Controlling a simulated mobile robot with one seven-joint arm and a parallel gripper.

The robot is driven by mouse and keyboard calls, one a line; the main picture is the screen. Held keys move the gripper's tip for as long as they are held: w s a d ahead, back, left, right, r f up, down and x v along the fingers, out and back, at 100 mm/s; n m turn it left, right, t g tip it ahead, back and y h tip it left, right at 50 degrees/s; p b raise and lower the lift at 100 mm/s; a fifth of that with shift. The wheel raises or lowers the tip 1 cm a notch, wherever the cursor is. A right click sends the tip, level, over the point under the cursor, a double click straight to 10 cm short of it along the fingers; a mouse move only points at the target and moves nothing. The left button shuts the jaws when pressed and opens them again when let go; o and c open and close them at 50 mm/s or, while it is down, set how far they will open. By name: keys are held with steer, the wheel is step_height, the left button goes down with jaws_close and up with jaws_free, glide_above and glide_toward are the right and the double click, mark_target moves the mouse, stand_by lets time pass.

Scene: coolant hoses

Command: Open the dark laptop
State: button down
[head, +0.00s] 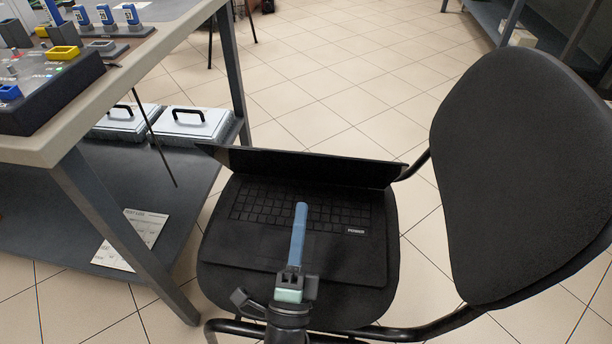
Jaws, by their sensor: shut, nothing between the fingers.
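The dark laptop (210,238) lies on the seat of a black chair, its keyboard facing up and uncovered. Its lid (310,168) stands raised along the far edge and shows as a thin, strongly foreshortened band. I cannot tell its exact angle. My gripper (301,207) reaches in from the bottom of the head view, over the laptop's base. Its long blue fingers are shut together with nothing between them. The fingertips appear over the middle of the keyboard, short of the lid in the picture, and hide part of the keys and palm rest. I cannot tell whether they touch.
The chair's backrest (520,180) rises close on the right, with its tube frame below. A workbench (130,70) with fixtures stands on the left. Its lower shelf (60,220) holds white cases (190,122) and a paper sheet (130,238).

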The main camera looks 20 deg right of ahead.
mark_target(308, 157)
steer(key=b+x, duration=0.1)
steer(key=x, duration=0.6)
steer(key=shift+w+d+r, duration=0.1)
steer(key=shift+w, duration=0.1)
steer(key=shift+r, duration=0.15)
